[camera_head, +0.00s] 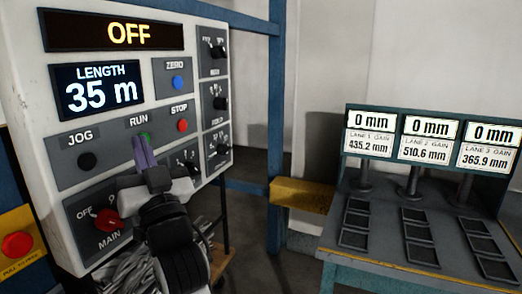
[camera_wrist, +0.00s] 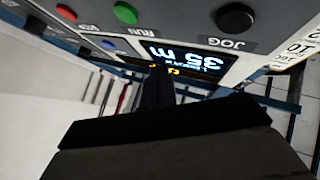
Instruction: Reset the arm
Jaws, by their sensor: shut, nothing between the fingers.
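My gripper (camera_head: 144,148) is in front of the control panel (camera_head: 205,170), its purple-lit fingers together and empty. In the head view its fingertips overlap the lower edge of the green RUN button (camera_head: 145,136); I cannot tell whether they touch it. In the wrist view the closed dark fingers (camera_wrist: 158,80) point toward the panel, which appears upside down. There the green RUN button (camera_wrist: 125,12) shows clear of the fingers. My wrist and forearm hide part of the panel's lower right.
The panel has a display reading OFF (camera_head: 128,32), a length display reading 35 m (camera_head: 97,90), a JOG button (camera_head: 87,160), a STOP button (camera_head: 182,125), a ZERO button (camera_head: 178,82) and a red MAIN switch (camera_head: 108,219). A blue post (camera_head: 275,120) and a gauge table (camera_head: 385,262) stand right.

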